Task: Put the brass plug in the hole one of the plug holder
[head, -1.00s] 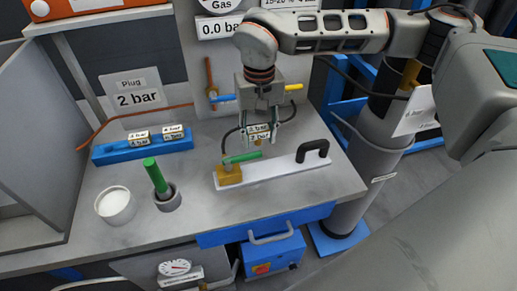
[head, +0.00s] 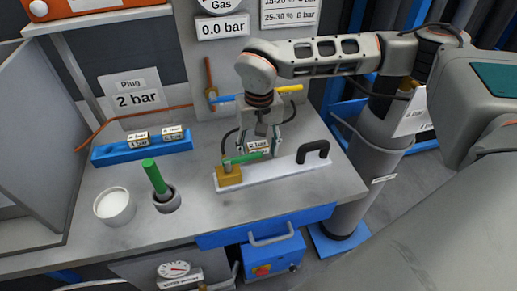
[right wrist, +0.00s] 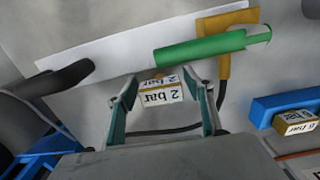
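The brass plug (head: 258,148) is a small block with "2 bar" labels and a brass tip. My right gripper (right wrist: 165,80) has its fingers on both sides of it. The plug also shows between the fingertips in the right wrist view (right wrist: 160,95), and it has moved together with the gripper. It is low over the bench, behind the white plate; whether it touches the bench I cannot tell. The blue plug holder (head: 108,156) lies at the back left of the bench with two labelled plugs (head: 138,140) (head: 173,133) in it. My left gripper is not in view.
A white plate (head: 290,174) with a black handle (head: 314,151), a brass block (head: 229,176) and a green bar (head: 246,158) lies in front of the plug. A white cup (head: 114,207) and a grey cup with a green-handled tool (head: 154,175) stand at left. Bench between is clear.

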